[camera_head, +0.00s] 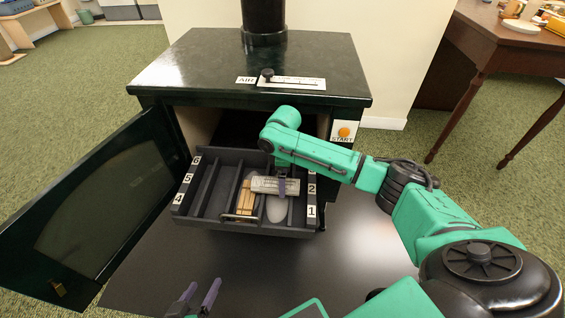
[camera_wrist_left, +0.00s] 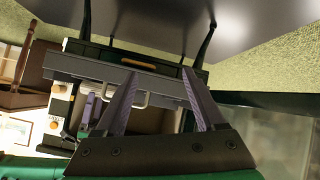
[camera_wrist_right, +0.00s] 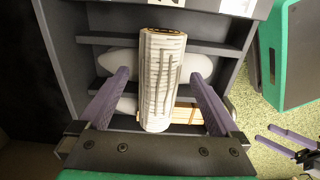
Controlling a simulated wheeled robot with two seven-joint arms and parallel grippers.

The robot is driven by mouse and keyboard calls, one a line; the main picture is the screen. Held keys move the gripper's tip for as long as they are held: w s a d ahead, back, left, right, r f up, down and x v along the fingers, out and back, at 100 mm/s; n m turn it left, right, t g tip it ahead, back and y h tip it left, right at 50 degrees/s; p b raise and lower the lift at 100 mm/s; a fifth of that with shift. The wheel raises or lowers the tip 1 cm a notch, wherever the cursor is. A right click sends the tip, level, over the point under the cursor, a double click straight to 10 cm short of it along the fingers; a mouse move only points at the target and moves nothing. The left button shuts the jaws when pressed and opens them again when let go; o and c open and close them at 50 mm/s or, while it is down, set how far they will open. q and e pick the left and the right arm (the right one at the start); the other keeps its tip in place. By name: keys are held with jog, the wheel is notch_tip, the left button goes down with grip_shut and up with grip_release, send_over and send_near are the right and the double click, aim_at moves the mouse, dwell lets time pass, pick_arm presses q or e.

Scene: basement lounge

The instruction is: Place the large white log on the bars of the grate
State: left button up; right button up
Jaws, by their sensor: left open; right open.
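The large white log (camera_head: 275,185), with pale streaked bark, lies across the right-hand bars of the dark grate tray (camera_head: 217,222). In the right wrist view the log (camera_wrist_right: 162,85) lies lengthwise between the fingers of my right gripper (camera_wrist_right: 157,74). That gripper is open, with a gap clearest on the left of the log. In the head view my right gripper (camera_head: 282,190) reaches down over the log and hides part of it. My left gripper (camera_head: 200,292) is open and empty, low in front of the tray; its spread fingers show in the left wrist view (camera_wrist_left: 160,75).
Tan sticks (camera_head: 246,198) and a pale oval piece (camera_head: 277,208) lie in the tray. The black stove (camera_head: 250,65) stands behind, its door (camera_head: 95,205) swung open to the left. An orange START button (camera_head: 344,132) is on its right front. A wooden table (camera_head: 500,40) stands at right.

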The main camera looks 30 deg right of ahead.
pick_arm(q)
jog(key=s+a+r+g+y+p, duration=0.3)
jog(key=a+r+g, duration=0.1)
jog(key=a, duration=0.4)
jog(key=shift+r+g, duration=0.15)
jog(key=shift+g, duration=0.25)
pick_arm(e)
notch_tip(320, 180, up, 10)
jog(key=shift+r, duration=0.15)
